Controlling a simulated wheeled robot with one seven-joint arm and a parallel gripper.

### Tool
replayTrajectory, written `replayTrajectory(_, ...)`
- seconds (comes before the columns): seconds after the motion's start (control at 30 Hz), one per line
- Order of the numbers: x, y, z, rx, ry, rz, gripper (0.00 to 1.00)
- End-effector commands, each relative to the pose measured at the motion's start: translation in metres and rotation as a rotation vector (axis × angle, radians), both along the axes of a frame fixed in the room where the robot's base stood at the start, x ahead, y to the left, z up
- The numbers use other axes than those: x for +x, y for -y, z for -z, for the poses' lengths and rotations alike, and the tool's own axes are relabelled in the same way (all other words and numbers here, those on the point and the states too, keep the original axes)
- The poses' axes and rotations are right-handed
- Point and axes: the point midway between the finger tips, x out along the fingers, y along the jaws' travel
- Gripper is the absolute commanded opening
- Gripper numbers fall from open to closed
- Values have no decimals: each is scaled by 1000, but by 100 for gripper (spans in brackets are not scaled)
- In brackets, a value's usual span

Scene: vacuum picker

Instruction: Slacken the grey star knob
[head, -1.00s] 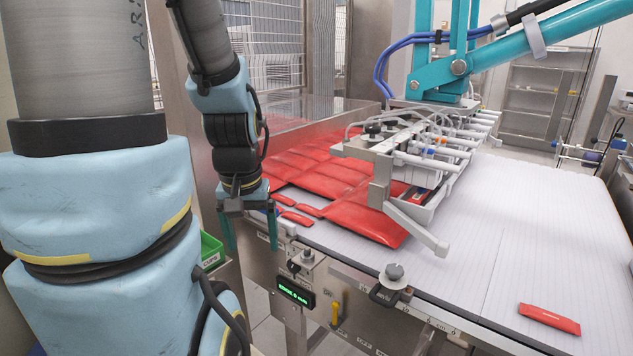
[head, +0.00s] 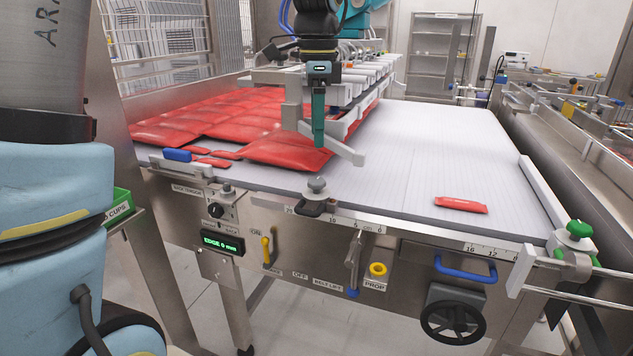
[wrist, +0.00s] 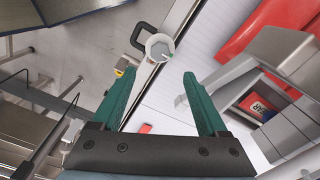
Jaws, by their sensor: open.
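The grey star knob (head: 316,185) sits on a dark bracket (head: 313,206) at the near edge of the white belt. In the wrist view the knob (wrist: 160,47) shows as a round grey cap with a small green mark, beyond the fingertips and roughly between their lines. My gripper (head: 318,140) is open and empty, pointing down above the near part of the belt, higher than the knob. In the wrist view its two green fingers (wrist: 159,75) are wide apart, and neither touches the knob.
The vacuum picker's grey frame (head: 345,148) stands close to my gripper, over red packs (head: 280,150). A single red pack (head: 461,205) lies on the open belt (head: 420,150) at right. A green knob (head: 579,230) is at the right corner. Yellow and blue handles line the front panel.

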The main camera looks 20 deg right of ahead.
Motion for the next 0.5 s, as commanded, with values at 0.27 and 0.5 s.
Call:
replayTrajectory(0.27,-1,-2,50,4,-5,-4,76)
replayTrajectory(0.5,-1,-1,85,2,-3,-5,76)
